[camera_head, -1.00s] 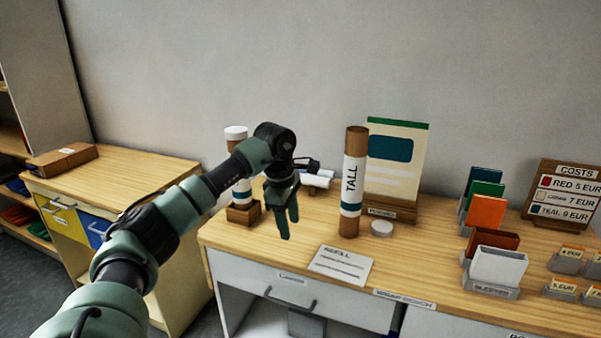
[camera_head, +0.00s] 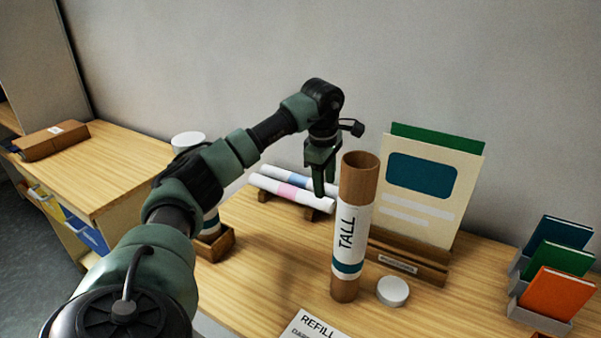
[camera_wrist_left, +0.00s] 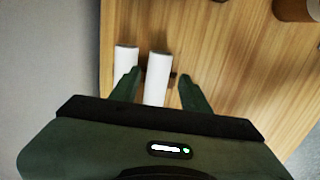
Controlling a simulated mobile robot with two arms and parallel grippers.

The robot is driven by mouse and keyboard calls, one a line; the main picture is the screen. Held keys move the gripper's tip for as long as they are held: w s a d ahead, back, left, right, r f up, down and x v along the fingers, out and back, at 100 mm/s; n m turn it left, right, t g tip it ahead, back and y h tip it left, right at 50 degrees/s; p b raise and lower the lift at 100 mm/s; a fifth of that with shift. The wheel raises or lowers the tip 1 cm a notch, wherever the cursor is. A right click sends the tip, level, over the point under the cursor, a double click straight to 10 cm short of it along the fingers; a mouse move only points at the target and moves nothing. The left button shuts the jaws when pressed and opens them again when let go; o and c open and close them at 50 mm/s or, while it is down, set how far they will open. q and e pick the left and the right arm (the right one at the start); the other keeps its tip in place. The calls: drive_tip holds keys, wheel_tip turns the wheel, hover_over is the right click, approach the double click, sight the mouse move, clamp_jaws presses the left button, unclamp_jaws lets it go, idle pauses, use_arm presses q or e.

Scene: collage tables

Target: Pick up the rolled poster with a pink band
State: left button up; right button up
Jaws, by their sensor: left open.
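The rolled poster with a pink band (camera_head: 287,191) lies on a low wooden rack (camera_head: 325,204) behind the tall tube. A second white roll with a blue band (camera_head: 297,174) lies just behind it. My left gripper (camera_head: 325,187) is open, pointing down above the right end of the rolls. In the left wrist view, one white roll (camera_wrist_left: 158,75) shows between my open fingers (camera_wrist_left: 160,80), and another white roll (camera_wrist_left: 126,58) lies to the left, partly behind the left finger. No bands show there, so I cannot tell which roll is which. My right gripper is out of view.
A tall brown tube labelled TALL (camera_head: 348,240) stands upright close to the right of my left gripper. A white cap (camera_head: 392,291) lies beside it. A poster stand (camera_head: 425,190) is behind. Another tube (camera_head: 188,141) stands in a wooden holder (camera_head: 218,246).

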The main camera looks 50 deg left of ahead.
sight(324, 201)
use_arm(q)
drive_tip(key=shift+f, duration=1.15)
drive_tip(key=shift+a+f+p, duration=0.15)
drive_tip(key=shift+f+p, duration=0.25)
drive_tip(key=shift+p, duration=0.05)
drive_tip(key=f, duration=0.2)
drive_tip(key=w+f+p, duration=0.1)
drive_tip(key=shift+a+f, duration=0.25)
drive_tip(key=shift+f, duration=0.4)
clamp_jaws()
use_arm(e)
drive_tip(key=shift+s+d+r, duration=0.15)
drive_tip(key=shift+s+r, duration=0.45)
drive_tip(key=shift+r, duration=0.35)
